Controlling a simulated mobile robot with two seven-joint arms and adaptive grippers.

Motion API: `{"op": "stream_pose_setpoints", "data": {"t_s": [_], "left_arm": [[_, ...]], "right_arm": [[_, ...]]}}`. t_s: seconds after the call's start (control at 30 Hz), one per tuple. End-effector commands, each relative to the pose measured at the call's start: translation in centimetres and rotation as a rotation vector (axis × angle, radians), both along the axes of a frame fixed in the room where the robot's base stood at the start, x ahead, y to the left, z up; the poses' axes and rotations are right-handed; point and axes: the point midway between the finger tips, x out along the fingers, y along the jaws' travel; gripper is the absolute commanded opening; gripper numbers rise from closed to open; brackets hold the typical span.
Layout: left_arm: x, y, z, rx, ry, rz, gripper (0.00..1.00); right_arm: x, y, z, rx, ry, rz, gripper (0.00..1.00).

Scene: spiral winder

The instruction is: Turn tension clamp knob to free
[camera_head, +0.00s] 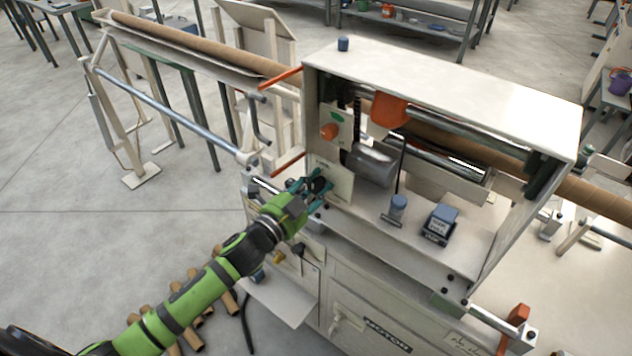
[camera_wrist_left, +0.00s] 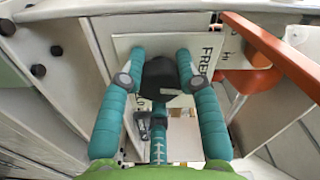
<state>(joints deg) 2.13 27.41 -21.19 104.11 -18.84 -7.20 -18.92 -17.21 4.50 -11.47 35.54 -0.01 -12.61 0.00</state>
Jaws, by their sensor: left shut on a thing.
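The tension clamp knob is dark and sits on a pale label plate on the left end of the winder. In the left wrist view the knob (camera_wrist_left: 160,78) is between my teal fingers, and the plate (camera_wrist_left: 205,48) carries partly hidden lettering that begins "FRE". My left gripper (camera_wrist_left: 160,70) is shut on the knob, with one finger on each side. In the head view my left gripper (camera_head: 318,184) is at the plate (camera_head: 338,178), and it hides most of the knob. My right gripper is not in view.
The winder frame (camera_head: 450,75) stands around the rollers. An orange knob (camera_head: 329,131) is above the plate. An orange bar (camera_wrist_left: 270,50) runs close by my fingers in the wrist view.

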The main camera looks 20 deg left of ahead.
Motion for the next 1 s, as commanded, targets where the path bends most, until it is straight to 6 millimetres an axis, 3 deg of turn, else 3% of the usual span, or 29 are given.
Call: {"op": "stream_pose_setpoints", "data": {"t_s": [0.4,0.93,0.97,1.0], "left_arm": [[0.22,0.36,0.31,-0.16,0.052,0.007,0.01],[0.2,0.39,0.2,-0.177,0.06,0.007,0.01],[0.2,0.38,0.19,-0.177,0.06,0.007,0.45],[0.19,0.37,0.18,-0.177,0.06,0.007,0.57]], "right_arm": [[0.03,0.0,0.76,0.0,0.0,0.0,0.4],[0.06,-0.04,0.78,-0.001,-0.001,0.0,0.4],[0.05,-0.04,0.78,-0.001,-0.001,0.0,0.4],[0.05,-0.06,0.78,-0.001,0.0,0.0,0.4]]}}
